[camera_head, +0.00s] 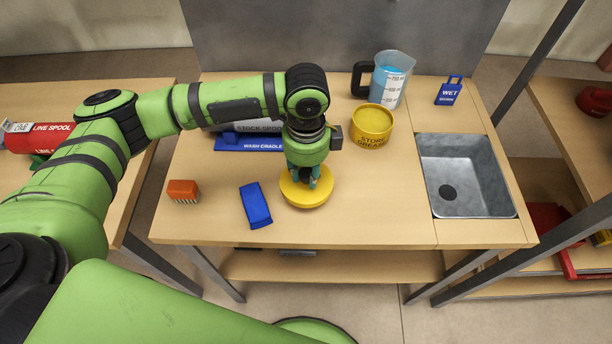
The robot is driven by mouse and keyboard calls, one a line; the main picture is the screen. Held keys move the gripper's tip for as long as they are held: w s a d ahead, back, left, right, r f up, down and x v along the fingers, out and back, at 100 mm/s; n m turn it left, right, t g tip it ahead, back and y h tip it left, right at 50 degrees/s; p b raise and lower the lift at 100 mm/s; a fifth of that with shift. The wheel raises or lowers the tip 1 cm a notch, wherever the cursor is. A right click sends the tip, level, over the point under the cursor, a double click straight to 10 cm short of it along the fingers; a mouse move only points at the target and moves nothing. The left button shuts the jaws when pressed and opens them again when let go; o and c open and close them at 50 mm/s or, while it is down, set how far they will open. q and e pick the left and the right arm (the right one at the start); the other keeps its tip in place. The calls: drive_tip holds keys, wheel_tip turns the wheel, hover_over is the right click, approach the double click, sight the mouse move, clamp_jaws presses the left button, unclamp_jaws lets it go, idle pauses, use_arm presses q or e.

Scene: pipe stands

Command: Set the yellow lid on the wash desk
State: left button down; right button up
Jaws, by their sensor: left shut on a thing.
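The yellow lid (318,196) is a round disc at the front middle of the wash desk (372,212). It looks level and low at the wooden top; I cannot tell if it touches the surface. My left gripper (308,178) points down over the lid and is shut on its middle, with the fingertips partly hidden by the wrist. A yellow store grease tub (371,128) stands behind and to the right, and its label faces me. My right gripper is not in view.
An orange brush (183,190) and a blue block (256,205) lie left of the lid. Behind are a blue wash cradle (240,143) with a stock spool, a measuring jug (391,80) and a blue wet sign (449,92). A metal sink (466,180) is at right. Bare wood lies between lid and sink.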

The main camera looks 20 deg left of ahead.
sight(306, 182)
use_arm(q)
wheel_tip(306, 182, down, 3)
drive_tip(key=shift+r+p, duration=0.2)
drive_tip(key=shift+p, duration=0.15)
drive_tip(key=shift+f, duration=0.5)
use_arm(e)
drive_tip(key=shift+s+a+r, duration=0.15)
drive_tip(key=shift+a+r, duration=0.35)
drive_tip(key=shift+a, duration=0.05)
use_arm(q)
drive_tip(key=c, duration=0.9)
unclamp_jaws()
drive_tip(key=shift+f, duration=0.1)
drive_tip(key=shift+c, duration=0.2)
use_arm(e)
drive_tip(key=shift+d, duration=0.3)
use_arm(q)
drive_tip(key=shift+r, duration=0.5)
wheel_tip(306, 182, up, 11)
drive_tip(key=shift+r+b, duration=0.2)
drive_tip(key=shift+b, duration=1)
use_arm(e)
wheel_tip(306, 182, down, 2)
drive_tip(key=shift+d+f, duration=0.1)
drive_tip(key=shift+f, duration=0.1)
